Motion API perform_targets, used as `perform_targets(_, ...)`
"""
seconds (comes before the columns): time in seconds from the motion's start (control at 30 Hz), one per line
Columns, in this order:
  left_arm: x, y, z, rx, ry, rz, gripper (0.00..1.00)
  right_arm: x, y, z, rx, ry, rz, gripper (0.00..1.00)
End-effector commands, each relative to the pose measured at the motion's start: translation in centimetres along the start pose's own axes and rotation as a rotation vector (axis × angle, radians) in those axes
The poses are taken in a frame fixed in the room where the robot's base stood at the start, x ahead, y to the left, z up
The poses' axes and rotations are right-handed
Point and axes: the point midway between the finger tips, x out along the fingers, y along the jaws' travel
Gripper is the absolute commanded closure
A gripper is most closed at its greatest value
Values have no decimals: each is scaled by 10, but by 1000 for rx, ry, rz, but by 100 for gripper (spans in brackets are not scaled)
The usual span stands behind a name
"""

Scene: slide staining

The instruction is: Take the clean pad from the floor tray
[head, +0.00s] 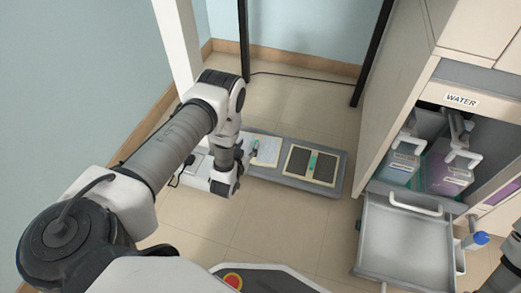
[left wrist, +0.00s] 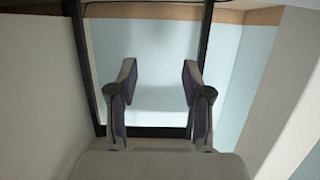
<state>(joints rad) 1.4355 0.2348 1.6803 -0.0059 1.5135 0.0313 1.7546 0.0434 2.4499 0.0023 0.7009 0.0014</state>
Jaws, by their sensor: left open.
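The floor tray (head: 335,190) is a grey, low tray on the tiled floor. A white pad (head: 267,152) with faint marks lies in its left part. My left gripper (head: 251,150) is beside the white pad in the head view, partly hidden by my wrist. In the left wrist view, its two fingers (left wrist: 160,85) are apart with nothing between them, facing the wall. The pads do not show there. My right gripper is out of view.
A cabinet on the right holds containers in a bay marked WATER (head: 461,100). Its grey drawer (head: 405,245) stands open, near a blue-capped bottle (head: 474,241). Dark posts (head: 372,55) rise behind the tray. Floor in front of the tray (head: 285,225) is clear.

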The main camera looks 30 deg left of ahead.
Motion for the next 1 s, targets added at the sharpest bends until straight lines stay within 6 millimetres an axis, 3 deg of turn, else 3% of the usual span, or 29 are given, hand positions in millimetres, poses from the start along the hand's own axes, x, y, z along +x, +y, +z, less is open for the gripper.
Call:
perform_targets(0.03, 5, 0, 19, 0, -1, 0, 50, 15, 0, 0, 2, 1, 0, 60)
perform_targets(0.1, 11, 0, 39, 0, -2, 1, 50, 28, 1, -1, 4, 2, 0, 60)
perform_targets(0.27, 23, 0, 76, 0, -1, 1, 50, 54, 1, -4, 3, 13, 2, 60)
perform_targets(0.47, 49, 0, 68, -1, 1, 0, 50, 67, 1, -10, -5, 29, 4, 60)
perform_targets(0.7, 90, 0, 69, 0, 1, 0, 50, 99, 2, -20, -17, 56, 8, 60)
perform_targets(0.97, 95, 0, 64, 0, -2, 0, 50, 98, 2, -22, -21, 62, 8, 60)
perform_targets(1.0, 95, 0, 64, 0, -2, 0, 61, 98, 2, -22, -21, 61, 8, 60)
